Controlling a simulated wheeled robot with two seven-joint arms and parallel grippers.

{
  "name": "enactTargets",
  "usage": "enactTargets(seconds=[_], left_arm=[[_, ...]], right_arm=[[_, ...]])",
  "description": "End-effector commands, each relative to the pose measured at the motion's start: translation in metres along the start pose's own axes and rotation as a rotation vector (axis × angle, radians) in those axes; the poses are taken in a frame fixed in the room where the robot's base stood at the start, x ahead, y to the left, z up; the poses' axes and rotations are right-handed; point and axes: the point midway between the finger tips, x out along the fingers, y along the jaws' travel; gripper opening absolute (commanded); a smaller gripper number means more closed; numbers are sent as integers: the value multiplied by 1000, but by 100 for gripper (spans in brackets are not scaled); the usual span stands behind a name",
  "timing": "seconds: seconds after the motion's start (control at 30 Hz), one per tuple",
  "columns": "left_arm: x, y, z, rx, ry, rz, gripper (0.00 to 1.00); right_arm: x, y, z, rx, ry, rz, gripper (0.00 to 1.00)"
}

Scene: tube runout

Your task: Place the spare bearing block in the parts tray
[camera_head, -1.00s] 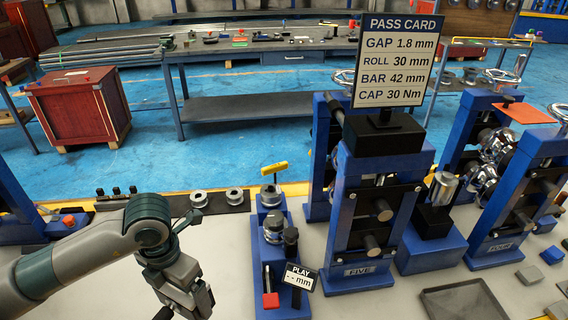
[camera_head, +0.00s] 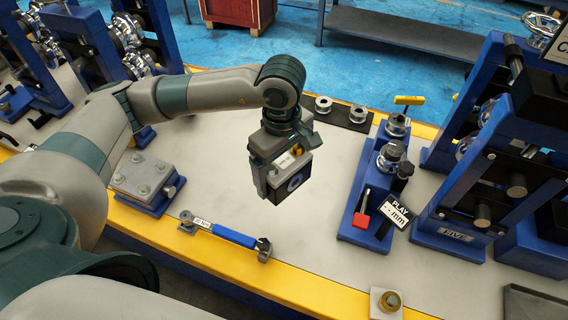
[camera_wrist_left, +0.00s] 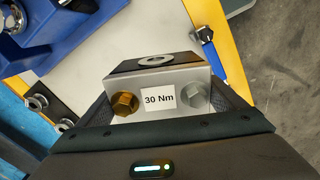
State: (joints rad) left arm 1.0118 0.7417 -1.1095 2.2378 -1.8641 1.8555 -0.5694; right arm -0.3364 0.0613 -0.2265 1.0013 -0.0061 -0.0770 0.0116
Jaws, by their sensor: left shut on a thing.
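My left gripper (camera_head: 283,176) is shut on a bearing block (camera_head: 292,184), held above the bare bench. The block is dark with a pale top part and a round ringed bore in its face. In the left wrist view the block (camera_wrist_left: 187,72) sits between both fingers, with a "30 Nm" label, a brass bolt on the left and a grey bolt on the right. A dark, shallow tray (camera_head: 510,291), likely the parts tray, is cut off at the lower right, well apart from the block. My right gripper is not in view.
A blue fixture (camera_head: 360,205) with a red-tipped lever and PLAY sign (camera_head: 396,211) stands between block and tray. The tall blue FIVE stand (camera_head: 455,235) rises behind the tray. A blue-handled wrench (camera_head: 232,236) lies in front. A brass-nut plate (camera_head: 387,302) sits near the front edge.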

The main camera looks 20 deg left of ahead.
Motion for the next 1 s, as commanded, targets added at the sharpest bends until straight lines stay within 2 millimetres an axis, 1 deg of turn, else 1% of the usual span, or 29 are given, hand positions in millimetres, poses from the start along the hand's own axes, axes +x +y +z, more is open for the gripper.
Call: enactTargets(seconds=[0.1, 0.7, 0.83, 1.0], left_arm=[[-6, 0, -1, 160, 2, 4, 32], [-29, -5, -5, 964, 2, -2, 32], [-32, -6, -6, 1090, 1, -4, 32], [-34, -7, -6, 1187, 1, -4, 32]], right_arm=[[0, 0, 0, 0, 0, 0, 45], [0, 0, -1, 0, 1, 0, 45], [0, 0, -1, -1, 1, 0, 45], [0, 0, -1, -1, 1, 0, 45]])
